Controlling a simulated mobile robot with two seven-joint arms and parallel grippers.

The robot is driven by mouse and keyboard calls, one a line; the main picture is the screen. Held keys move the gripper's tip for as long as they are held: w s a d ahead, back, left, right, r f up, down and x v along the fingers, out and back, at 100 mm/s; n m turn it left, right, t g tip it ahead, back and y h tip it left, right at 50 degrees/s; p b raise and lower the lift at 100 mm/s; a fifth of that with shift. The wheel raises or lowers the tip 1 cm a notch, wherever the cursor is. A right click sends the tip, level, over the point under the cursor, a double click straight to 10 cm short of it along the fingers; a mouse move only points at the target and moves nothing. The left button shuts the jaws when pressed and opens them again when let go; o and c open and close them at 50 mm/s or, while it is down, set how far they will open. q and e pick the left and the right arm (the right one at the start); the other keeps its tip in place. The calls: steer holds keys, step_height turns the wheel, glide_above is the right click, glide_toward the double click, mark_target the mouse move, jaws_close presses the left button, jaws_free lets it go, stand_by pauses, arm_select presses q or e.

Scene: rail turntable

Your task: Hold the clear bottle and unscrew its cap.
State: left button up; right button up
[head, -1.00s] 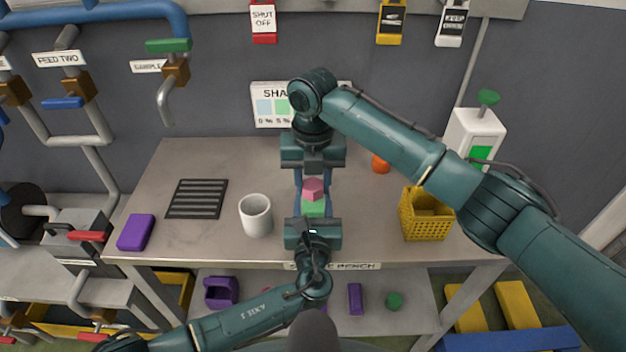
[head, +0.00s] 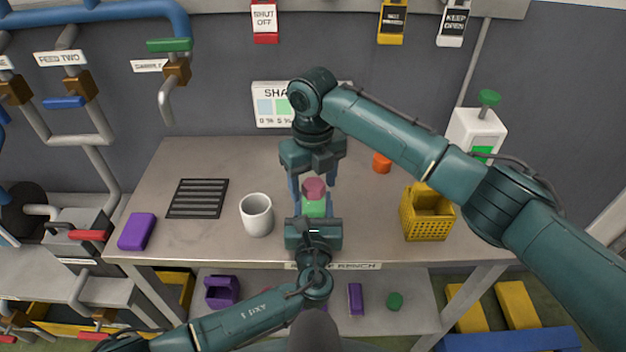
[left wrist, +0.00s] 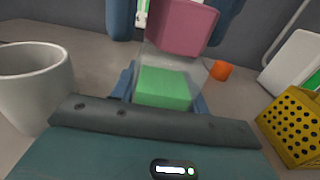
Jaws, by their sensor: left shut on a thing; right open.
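The clear bottle with green contents (head: 314,209) stands upright at the front middle of the bench. It also shows in the left wrist view (left wrist: 163,88). Its pink cap (head: 314,188) is at the bottle's top, and the wrist view shows the cap (left wrist: 182,26) too. I cannot tell whether the cap is loose. My left gripper (head: 314,214) is shut on the bottle from the front. My right gripper (head: 313,182) comes from above and is open, its blue fingers on either side of the cap, apart from it.
A grey cup (head: 256,216) stands close to the left of the bottle. A yellow perforated basket (head: 427,220) is at the right, with an orange object (head: 381,163) behind. A black grate (head: 197,198) and a purple block (head: 137,232) lie at the left.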

steer(key=shift+o, duration=0.5)
steer(key=shift+r, duration=2)
steer(key=m, duration=1.2)
steer(key=shift+d, duration=0.1)
steer(key=shift+f, duration=0.15)
